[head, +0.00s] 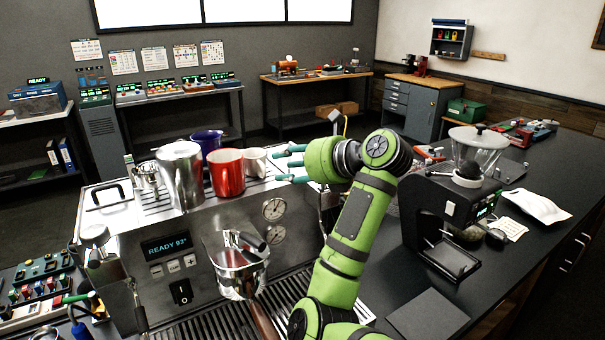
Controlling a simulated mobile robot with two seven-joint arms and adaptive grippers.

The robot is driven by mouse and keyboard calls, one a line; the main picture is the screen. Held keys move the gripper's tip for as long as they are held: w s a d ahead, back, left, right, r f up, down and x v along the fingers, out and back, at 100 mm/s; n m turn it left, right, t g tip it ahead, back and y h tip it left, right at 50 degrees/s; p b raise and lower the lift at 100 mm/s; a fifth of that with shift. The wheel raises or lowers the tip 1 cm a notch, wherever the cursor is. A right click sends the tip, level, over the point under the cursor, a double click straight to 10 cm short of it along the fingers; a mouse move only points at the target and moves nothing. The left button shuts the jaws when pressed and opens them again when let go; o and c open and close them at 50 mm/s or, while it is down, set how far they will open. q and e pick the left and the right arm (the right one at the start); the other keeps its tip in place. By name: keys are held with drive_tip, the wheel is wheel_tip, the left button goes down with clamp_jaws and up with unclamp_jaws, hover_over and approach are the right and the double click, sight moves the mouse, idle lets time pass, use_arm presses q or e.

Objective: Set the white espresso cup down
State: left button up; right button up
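The white espresso cup (254,161) stands upright on the top tray of the espresso machine (150,247), just right of the red mug (227,173). My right gripper (280,165) points left toward the cup, its teal fingers spread apart. The fingertips are just right of the cup, and nothing shows between them. I cannot tell whether a fingertip touches the cup. My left gripper is not in view.
A steel pitcher (182,175) and a blue mug (207,141) crowd the machine top near the cup. A portafilter (240,272) is at the machine's front. The grinder (452,215) stands right of my arm.

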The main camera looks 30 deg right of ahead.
drive_tip(key=p+v, duration=0.1)
drive_tip(key=v, duration=0.3)
drive_tip(key=shift+s+d+r, duration=0.1)
drive_tip(key=shift+s+r, duration=0.05)
drive_tip(key=shift+s, duration=0.15)
drive_tip(key=shift+w, duration=0.1)
